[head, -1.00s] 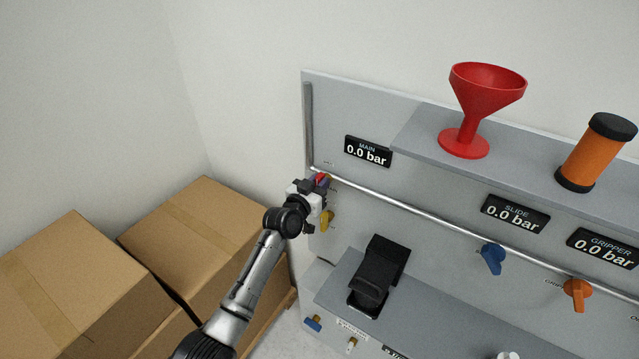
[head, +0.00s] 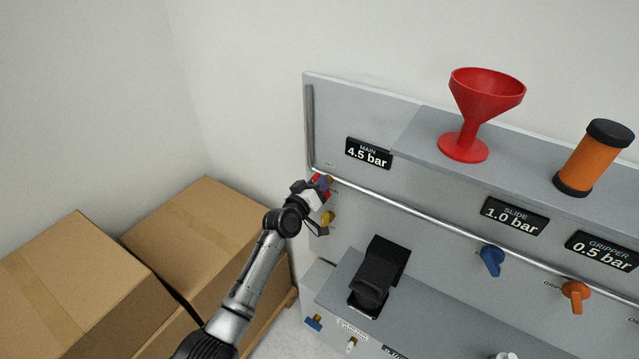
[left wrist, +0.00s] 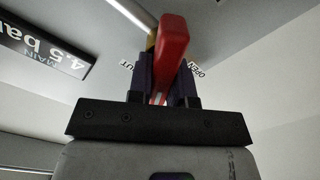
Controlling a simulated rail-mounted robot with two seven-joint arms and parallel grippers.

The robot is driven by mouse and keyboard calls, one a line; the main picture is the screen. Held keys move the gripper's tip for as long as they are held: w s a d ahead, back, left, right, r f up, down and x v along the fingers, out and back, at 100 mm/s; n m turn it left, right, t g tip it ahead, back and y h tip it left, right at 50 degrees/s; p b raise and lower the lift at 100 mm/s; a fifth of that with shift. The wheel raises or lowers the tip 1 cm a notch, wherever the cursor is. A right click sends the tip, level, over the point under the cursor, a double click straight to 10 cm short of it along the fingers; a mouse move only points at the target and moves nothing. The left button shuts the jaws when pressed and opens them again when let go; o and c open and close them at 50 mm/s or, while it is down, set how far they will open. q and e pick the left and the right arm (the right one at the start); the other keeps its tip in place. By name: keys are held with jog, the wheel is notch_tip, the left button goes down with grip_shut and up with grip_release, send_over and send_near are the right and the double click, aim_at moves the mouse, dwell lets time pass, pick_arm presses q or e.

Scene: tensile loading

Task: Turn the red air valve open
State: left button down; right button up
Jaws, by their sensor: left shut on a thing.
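The red air valve (left wrist: 172,50) has a red handle that shows large in the left wrist view, between the fingers of my left gripper (left wrist: 164,85). In the head view my left gripper (head: 321,183) is at the left end of the panel, shut on the red handle, which it mostly hides. Labels ending in "UT" and reading "OPEN" stand on either side of the handle in the wrist view. The MAIN display (head: 369,154) reads 4.5 bar. My right gripper is not in view.
The SLIDE display (head: 514,215) reads 1.0 bar and the GRIPPER display (head: 603,250) 0.5 bar. A blue valve (head: 492,261) and an orange valve (head: 575,296) sit below a pipe. A red funnel (head: 483,95) stands on the shelf. Cardboard boxes (head: 190,230) stand left of the panel.

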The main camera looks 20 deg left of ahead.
pick_arm(q)
jog(key=n, duration=0.5)
jog(key=shift+a+f+n, duration=0.15)
jog(key=shift+a+n, duration=0.05)
jog(key=shift+n, duration=0.1)
jog(key=n, duration=0.2)
jog(key=n+p, duration=0.1)
jog(key=n, duration=0.2)
jog(key=shift+w+f+n, duration=0.1)
jog(key=shift+f+n, duration=0.2)
jog(key=shift+n, duration=0.3)
jog(key=c, duration=1)
grip_release()
jog(key=shift+c, duration=0.2)
jog(key=shift+s+a+p, duration=0.2)
jog(key=shift+s+p, duration=0.25)
jog(key=shift+s, duration=0.05)
jog(key=p+v, duration=0.3)
jog(key=v, duration=1)
